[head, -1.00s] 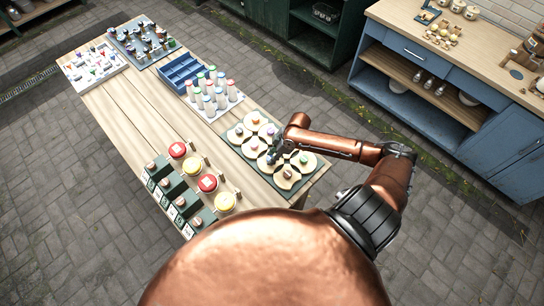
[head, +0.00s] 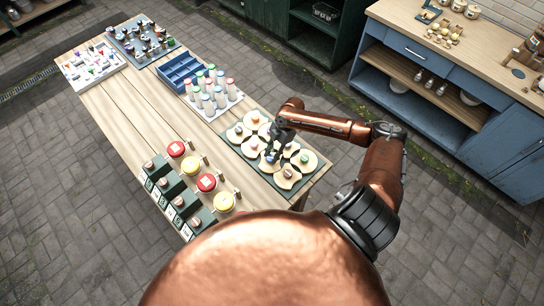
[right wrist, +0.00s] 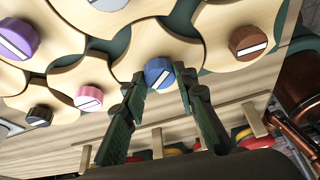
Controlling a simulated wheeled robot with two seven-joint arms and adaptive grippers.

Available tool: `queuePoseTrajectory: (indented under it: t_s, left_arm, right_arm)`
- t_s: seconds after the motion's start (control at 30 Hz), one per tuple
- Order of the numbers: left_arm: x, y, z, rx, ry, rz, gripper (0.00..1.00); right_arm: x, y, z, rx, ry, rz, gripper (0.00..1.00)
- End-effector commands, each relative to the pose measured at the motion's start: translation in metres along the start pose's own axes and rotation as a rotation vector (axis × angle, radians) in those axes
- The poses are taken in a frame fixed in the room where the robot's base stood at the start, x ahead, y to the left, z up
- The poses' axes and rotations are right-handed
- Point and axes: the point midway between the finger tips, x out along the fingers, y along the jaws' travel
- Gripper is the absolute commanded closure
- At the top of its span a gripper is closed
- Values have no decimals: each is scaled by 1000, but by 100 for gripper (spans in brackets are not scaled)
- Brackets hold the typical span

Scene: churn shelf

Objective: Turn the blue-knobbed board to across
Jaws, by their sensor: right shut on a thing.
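The blue-knobbed board (right wrist: 138,57) is a pale wooden disc with scooped edges, set among similar boards on a dark green panel. Its blue knob (right wrist: 160,72) carries a slanting white line in the right wrist view. My right gripper (right wrist: 164,84) has a finger on each side of this knob and is shut on it. In the head view the right gripper (head: 271,156) reaches down onto the boards and partly hides the blue-knobbed one. My left gripper is not in view.
Neighbouring boards have brown (right wrist: 249,41), pink (right wrist: 88,97), purple (right wrist: 17,39) and black (right wrist: 39,115) knobs, close around the fingers. Bottles (head: 212,93) stand behind the panel. Red and yellow round-topped things (head: 207,182) stand at the table's near side.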

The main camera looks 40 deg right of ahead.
Motion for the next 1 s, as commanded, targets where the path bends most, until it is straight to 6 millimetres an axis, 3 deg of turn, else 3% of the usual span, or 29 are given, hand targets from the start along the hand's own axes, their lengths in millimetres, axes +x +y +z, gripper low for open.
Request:
queuePoseTrajectory:
  t_s: [0.6,1.0]
  left_arm:
    - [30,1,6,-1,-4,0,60]
    - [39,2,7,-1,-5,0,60]
  right_arm:
    - [2,5,-2,-537,1,-220,98]
    - [2,5,-2,-779,0,-321,98]
